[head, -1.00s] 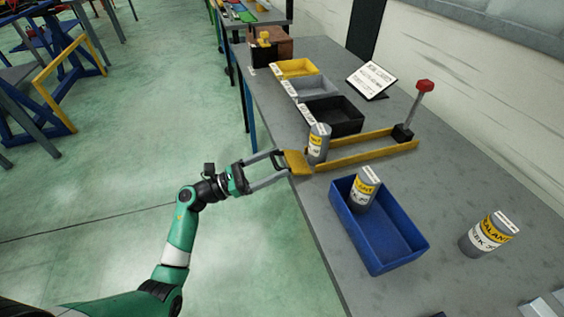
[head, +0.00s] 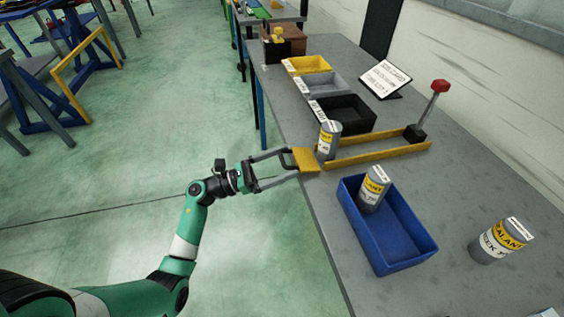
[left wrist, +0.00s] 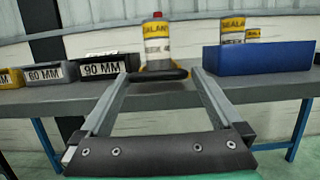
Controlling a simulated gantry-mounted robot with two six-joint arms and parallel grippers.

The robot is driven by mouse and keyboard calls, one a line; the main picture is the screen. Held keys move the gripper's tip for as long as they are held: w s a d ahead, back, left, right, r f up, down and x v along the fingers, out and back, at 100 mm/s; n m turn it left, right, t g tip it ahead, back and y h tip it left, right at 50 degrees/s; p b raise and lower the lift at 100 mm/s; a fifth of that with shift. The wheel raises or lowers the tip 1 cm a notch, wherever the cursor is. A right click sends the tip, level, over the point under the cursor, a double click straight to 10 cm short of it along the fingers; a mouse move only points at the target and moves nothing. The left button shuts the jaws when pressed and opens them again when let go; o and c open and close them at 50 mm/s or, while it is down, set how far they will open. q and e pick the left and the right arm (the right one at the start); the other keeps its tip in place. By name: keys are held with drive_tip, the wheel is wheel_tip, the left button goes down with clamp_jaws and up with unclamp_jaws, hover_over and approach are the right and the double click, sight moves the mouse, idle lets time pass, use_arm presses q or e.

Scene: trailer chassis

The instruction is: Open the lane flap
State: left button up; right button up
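The lane flap (head: 305,159) is a yellow plate at the near end of a yellow-railed lane, at the table's left edge. My left gripper (head: 289,162) is open, with its fingers spread and their tips at the flap's outer edge. I cannot tell whether they touch it. In the left wrist view the spread fingers (left wrist: 160,85) point at the table, and a dark bar (left wrist: 158,76) shows between their tips. I cannot tell if this bar is the flap. A sealant can (head: 328,140) stands in the lane just behind the flap. My right gripper is not in view.
A blue bin (head: 405,258) holding a can (head: 374,190) stands right of the lane. Another can (head: 497,241) stands farther right. Yellow, grey and black bins (head: 345,113) line the table's far part. A red-knobbed lever (head: 438,88) stands at the lane's far end.

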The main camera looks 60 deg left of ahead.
use_arm(q)
drive_tip(key=p+v, duration=0.1)
drive_tip(key=v, duration=1)
drive_tip(key=shift+s, duration=0.3)
drive_tip(key=shift+f, duration=0.1)
